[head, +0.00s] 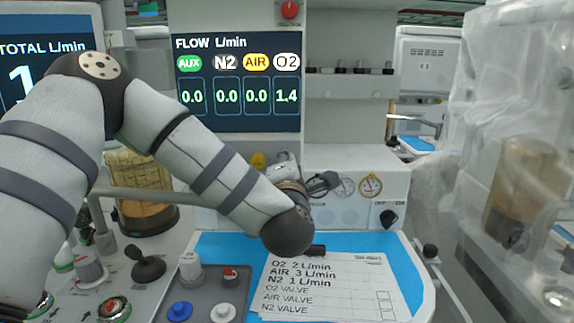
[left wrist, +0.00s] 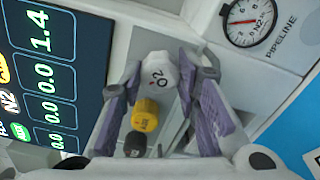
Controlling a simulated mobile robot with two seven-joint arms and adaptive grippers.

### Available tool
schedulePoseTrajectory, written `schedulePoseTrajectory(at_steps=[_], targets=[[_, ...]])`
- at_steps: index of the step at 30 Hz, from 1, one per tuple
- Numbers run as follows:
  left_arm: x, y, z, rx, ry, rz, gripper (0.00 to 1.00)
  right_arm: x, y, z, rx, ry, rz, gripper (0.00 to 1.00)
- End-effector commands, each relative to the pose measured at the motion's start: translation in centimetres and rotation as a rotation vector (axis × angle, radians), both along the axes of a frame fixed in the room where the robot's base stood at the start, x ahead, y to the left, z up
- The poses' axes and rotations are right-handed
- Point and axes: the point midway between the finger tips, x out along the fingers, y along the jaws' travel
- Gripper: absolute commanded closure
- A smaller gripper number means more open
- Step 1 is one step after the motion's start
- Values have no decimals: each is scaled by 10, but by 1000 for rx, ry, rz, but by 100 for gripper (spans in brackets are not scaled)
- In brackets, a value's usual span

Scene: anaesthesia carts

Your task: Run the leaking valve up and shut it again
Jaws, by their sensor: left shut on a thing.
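In the left wrist view, my left gripper (left wrist: 162,78) is shut on the white O2 knob (left wrist: 158,71), one finger on each side. The yellow AIR knob (left wrist: 146,115) and the black N2 knob (left wrist: 135,145) stand in a row beside it. In the head view, my left gripper (head: 286,162) is at the panel below the flow display (head: 236,82), and my arm hides most of it and the knobs. The yellow knob (head: 258,160) shows just left of it. The display reads O2 1.4; AUX, N2 and AIR read 0.0. My right gripper is out of view.
A printed card (head: 335,287) lists O2 2, AIR 3 and N2 1 L/min on the blue worktop (head: 405,265). Pressure gauges (head: 370,185) and a black OFF switch (head: 388,218) are right of my gripper. A plastic-draped machine (head: 520,120) stands at the right.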

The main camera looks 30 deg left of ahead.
Motion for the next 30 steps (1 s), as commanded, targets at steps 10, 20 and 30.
schedulePoseTrajectory(at_steps=[10, 20, 30], targets=[[0, 0, 0, 270, 164, 2, 98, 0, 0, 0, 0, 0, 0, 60], [0, 0, 0, 459, 281, 2, 98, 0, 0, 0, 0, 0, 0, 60], [0, 1, -1, 547, 335, 3, 98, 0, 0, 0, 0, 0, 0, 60]])
